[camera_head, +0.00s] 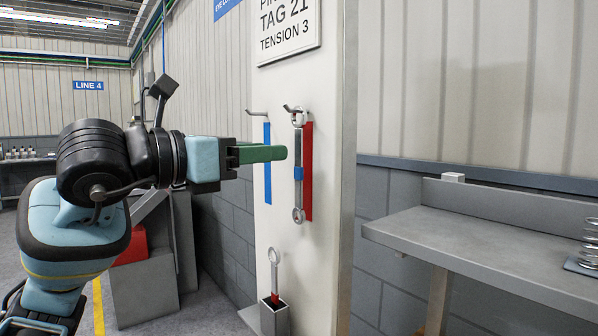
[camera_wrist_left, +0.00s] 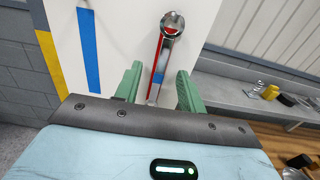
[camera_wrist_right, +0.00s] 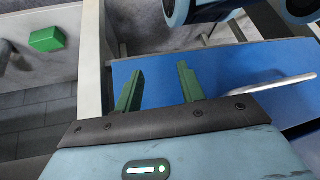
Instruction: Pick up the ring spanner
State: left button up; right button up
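A ring spanner (camera_head: 298,160) with a blue band at its middle hangs upright from a hook on a white panel (camera_head: 334,230), beside a red strip (camera_head: 308,170). My left gripper (camera_head: 283,153) has its green fingers level with the spanner's middle, just left of it in the head view. In the left wrist view the left gripper (camera_wrist_left: 159,72) is open and the spanner (camera_wrist_left: 173,28) shows between and beyond its fingers; contact cannot be told. A second spanner (camera_head: 274,258) stands in a grey holder (camera_head: 274,318) low on the panel. My right gripper (camera_wrist_right: 160,70) is open and empty.
A blue strip (camera_head: 267,165) hangs under another hook left of the spanner. A grey bench (camera_head: 480,240) with a spring (camera_head: 590,240) stands at right. The right wrist view shows a blue surface (camera_wrist_right: 235,75), a pale rod (camera_wrist_right: 265,83) and a green block (camera_wrist_right: 47,39).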

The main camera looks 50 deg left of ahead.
aim_at(297, 148)
pick_arm(q)
jog(key=shift+w+d+r+p, duration=0.1)
jog(key=shift+w+d+p, duration=0.05)
jog(key=shift+w+p, duration=0.35)
jog(key=shift+w+d+r+p, duration=0.15)
jog(key=shift+w+p, duration=0.1)
jog(key=shift+w, duration=0.35)
jog(key=shift+w+d+r+p, duration=0.1)
jog(key=shift+w+p, duration=0.3)
jog(key=shift+w, duration=0.15)
jog(key=shift+w+d+p, duration=0.1)
jog(key=shift+w+p, duration=0.25)
jog(key=shift+w, duration=0.3)
jog(key=shift+w+f, duration=0.15)
jog(key=shift+w, duration=0.15)
jog(key=c, duration=0.8)
grip_shut()
